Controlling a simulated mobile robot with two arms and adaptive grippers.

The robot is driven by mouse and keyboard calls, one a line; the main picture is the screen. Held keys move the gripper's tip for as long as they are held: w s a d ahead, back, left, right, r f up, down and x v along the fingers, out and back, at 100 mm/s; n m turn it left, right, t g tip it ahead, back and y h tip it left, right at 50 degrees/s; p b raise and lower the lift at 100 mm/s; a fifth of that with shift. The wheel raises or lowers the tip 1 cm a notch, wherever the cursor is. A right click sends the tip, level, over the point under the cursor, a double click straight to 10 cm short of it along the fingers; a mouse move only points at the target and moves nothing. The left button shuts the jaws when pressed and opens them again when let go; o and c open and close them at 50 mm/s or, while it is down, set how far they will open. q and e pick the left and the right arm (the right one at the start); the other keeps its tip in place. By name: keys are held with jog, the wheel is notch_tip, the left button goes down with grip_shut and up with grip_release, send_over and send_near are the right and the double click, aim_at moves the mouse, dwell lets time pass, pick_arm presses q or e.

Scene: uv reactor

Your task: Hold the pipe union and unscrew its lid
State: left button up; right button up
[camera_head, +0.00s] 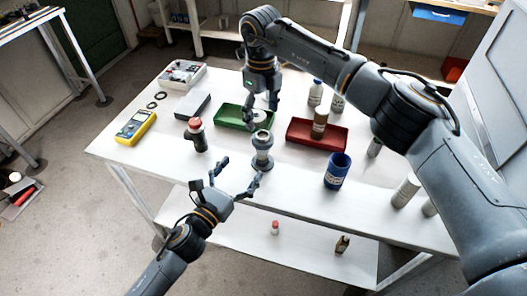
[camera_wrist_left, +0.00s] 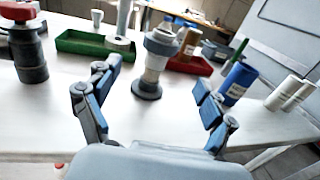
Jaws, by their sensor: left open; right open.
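The pipe union (camera_head: 262,152) stands upright on the white table, with a round base flange and a grey collar-like lid (camera_wrist_left: 160,42) on top. In the left wrist view, the union (camera_wrist_left: 149,78) appears between and beyond my left fingers. My left gripper (camera_head: 240,173) is open and empty at the front edge of the table, just short of the union and apart from it. My right gripper (camera_head: 262,103) is open, pointing down behind and above the union, near the green tray. No contact between it and the lid shows.
A green tray (camera_head: 228,122) with a pale ring-shaped part and a red tray (camera_head: 294,143) with a brown bottle (camera_head: 320,124) lie behind the union. A red-topped valve (camera_head: 198,139) stands left, a blue container (camera_head: 337,171) right. A yellow meter (camera_head: 136,128) lies far left.

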aim_at(257, 148)
pick_arm(q)
jog(key=x, duration=1.2)
jog(key=shift+f, duration=0.15)
jog(key=shift+s, duration=0.1)
grip_shut()
